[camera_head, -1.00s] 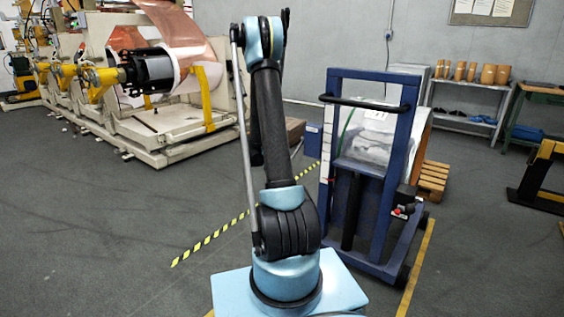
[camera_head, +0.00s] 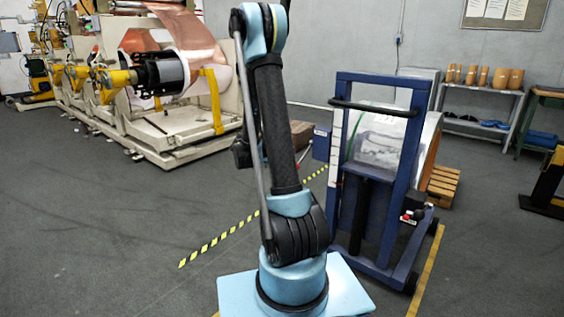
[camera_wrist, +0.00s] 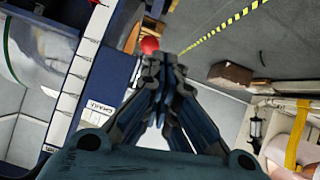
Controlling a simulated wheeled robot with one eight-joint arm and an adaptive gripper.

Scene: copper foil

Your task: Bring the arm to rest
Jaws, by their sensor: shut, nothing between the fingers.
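My arm (camera_head: 276,130) stands upright on its light blue base in the middle of the head view, with its dark upper link rising to a blue elbow joint near the top edge. Part of the far end of the arm shows dark behind the link; the fingers cannot be made out there. In the wrist view my gripper (camera_wrist: 163,65) is shut and empty, with its fingertips together. It points away over the floor, beside a blue frame.
A blue lift cart (camera_head: 338,180) stands close to the right of my arm. A copper foil machine (camera_head: 180,125) is at the back left. A shelf with rolls (camera_head: 480,105) is at the right wall. Open grey floor (camera_head: 90,230) lies to the left, with a yellow-black stripe (camera_head: 225,235).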

